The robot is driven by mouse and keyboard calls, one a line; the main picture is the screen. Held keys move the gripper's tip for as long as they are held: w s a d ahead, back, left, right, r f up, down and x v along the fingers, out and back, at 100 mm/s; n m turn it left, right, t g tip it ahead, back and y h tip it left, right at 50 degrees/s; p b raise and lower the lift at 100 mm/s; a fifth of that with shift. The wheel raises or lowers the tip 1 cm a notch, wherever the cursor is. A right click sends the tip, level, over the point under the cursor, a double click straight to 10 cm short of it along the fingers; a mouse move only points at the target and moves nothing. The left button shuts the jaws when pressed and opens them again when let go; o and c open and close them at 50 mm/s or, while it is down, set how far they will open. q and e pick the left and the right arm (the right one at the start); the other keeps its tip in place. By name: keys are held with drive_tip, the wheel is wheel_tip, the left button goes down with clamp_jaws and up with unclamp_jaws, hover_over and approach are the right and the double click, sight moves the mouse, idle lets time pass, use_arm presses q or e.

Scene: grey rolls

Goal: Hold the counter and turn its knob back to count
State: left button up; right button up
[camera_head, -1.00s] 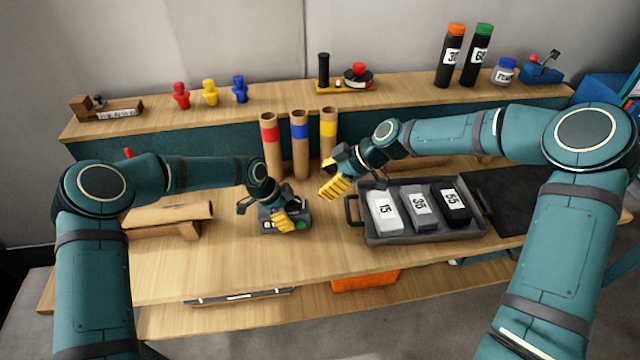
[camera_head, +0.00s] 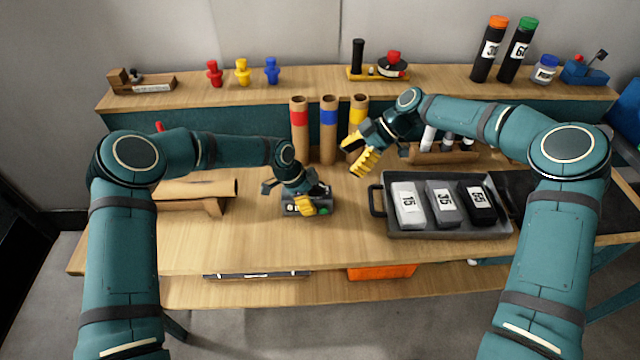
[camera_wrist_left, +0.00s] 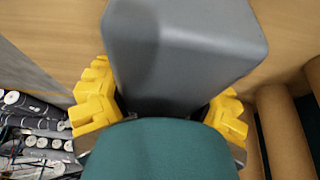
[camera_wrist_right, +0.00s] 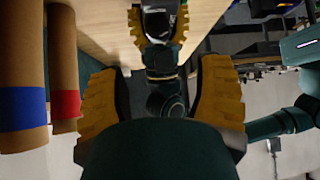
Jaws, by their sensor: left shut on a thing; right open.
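The counter is a small dark grey box (camera_head: 296,209) on the table, left of the middle, with a green spot on its front right. My left gripper (camera_head: 311,204) is shut on it. In the left wrist view the grey body (camera_wrist_left: 185,45) fills the space between the yellow fingers, so its knob is hidden there. In the head view I cannot make out the knob behind the gripper. My right gripper (camera_head: 361,155) is open and empty, in the air to the upper right of the counter. In the right wrist view its fingers (camera_wrist_right: 160,105) stand apart with nothing between them.
Three cardboard tubes with red (camera_head: 300,130), blue (camera_head: 329,130) and yellow bands stand behind the counter. A tray (camera_head: 440,235) with three labelled blocks is on the right. A brown roll on a stand (camera_head: 190,190) is on the left. The table front is clear.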

sight(320, 184)
drive_tip(key=x, duration=1.1)
drive_tip(key=shift+a+f, duration=0.2)
drive_tip(key=shift+f, duration=0.05)
clamp_jaws()
